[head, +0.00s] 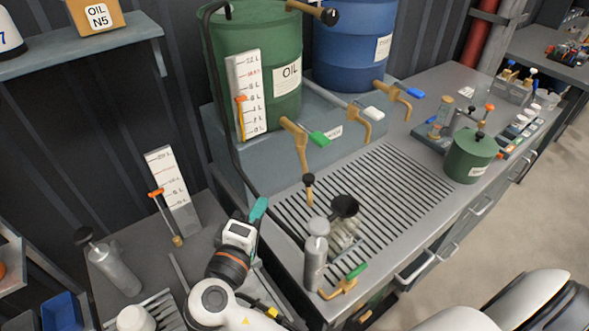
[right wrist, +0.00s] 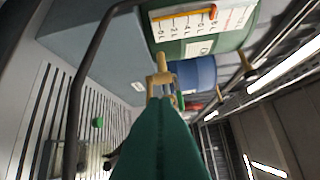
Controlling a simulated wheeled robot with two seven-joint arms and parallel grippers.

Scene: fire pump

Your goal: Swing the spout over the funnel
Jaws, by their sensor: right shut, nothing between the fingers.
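Several brass spouts show in the head view. One with a green lever (head: 297,138) hangs under the green OIL drum (head: 260,60); its brass body also shows in the right wrist view (right wrist: 160,76), beyond my fingers. A dark, funnel-like piece (head: 343,206) sits over a clear jar (head: 345,236) on the slotted bench top. The spout is not over this piece; they stand apart. My right gripper (head: 258,209) has teal fingers, shut and empty, left of the slotted top. Its fingers (right wrist: 160,108) hide part of the view. My left gripper is not in view.
A grey cylinder (head: 317,255) and a low brass valve with green lever (head: 348,280) stand by the jar. A black hose (head: 222,110) runs down from the green drum. A green can (head: 472,155) stands right. The slotted area (head: 400,190) is mostly clear.

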